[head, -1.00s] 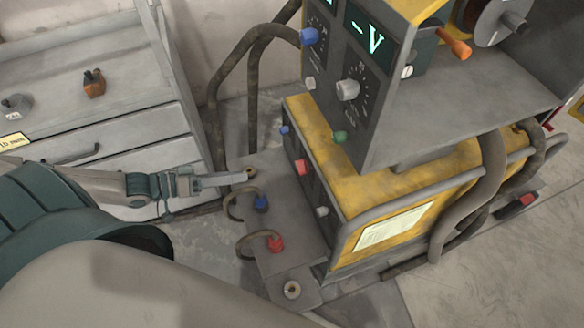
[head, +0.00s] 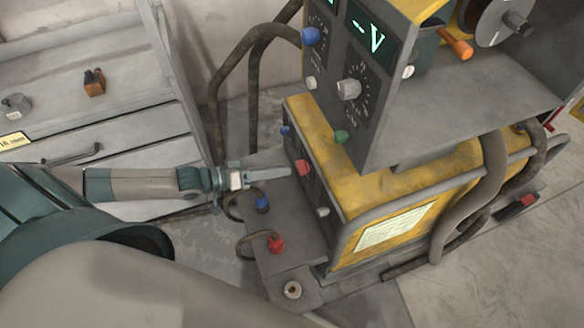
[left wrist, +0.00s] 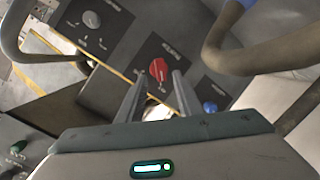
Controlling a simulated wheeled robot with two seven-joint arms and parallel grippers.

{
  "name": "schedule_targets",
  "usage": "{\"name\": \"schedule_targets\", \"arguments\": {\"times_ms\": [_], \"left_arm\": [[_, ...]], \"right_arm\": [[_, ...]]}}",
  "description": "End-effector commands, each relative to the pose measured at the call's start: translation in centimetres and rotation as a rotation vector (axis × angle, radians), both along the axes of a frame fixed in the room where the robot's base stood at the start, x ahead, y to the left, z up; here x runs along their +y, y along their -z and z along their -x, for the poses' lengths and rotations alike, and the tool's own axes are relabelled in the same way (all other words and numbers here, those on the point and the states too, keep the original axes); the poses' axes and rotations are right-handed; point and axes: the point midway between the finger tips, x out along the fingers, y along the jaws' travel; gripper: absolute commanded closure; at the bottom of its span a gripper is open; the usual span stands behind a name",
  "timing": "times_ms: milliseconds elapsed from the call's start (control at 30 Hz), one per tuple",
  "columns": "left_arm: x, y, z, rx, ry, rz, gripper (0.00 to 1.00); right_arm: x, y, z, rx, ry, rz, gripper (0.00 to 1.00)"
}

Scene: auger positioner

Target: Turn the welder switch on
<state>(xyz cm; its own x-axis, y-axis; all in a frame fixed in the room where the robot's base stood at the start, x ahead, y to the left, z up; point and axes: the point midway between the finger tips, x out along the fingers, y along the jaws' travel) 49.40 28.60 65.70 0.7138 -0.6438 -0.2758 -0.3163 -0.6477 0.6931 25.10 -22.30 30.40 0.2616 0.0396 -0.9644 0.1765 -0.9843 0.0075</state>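The welder (head: 400,215) is a yellow and dark grey box. The red switch (head: 303,168) sits on its front panel, between a small blue knob (head: 285,130) and a white knob (head: 322,211). My left gripper (head: 288,172) points at the red switch from the left, its tips close to it. In the left wrist view the red switch (left wrist: 158,69) shows just beyond and between the two fingertips (left wrist: 158,76), which are apart. I cannot tell whether they touch it. My right gripper is not in view.
A control unit (head: 360,75) with a lit display stands on the welder. Blue (head: 262,204) and red (head: 276,243) cable plugs are below my left gripper. A grey drawer cabinet (head: 90,130) is at left. Thick hoses (head: 222,90) run behind.

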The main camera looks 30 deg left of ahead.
Motion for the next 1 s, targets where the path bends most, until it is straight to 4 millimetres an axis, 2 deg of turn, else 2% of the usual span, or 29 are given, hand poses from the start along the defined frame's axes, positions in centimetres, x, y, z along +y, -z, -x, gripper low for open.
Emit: {"name": "schedule_targets", "arguments": {"times_ms": [100,300,767,900,1000], "left_arm": [[-1.3,0.4,-1.5,-0.002,-0.001,0.003,0.68],[-2.7,1.1,-3.1,-0.002,-0.001,0.001,0.68],[-3.2,1.4,-3.6,0.0,0.0,0.0,0.68],[-3.2,1.4,-3.6,0.0,0.0,0.0,1.0],[-3.2,1.4,-3.6,0.0,0.0,0.0,1.0]], "right_arm": [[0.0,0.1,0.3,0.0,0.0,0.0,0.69],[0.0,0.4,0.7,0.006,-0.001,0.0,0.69],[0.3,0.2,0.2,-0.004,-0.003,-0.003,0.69],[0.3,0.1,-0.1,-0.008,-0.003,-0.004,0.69],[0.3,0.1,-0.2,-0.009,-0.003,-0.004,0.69]]}}
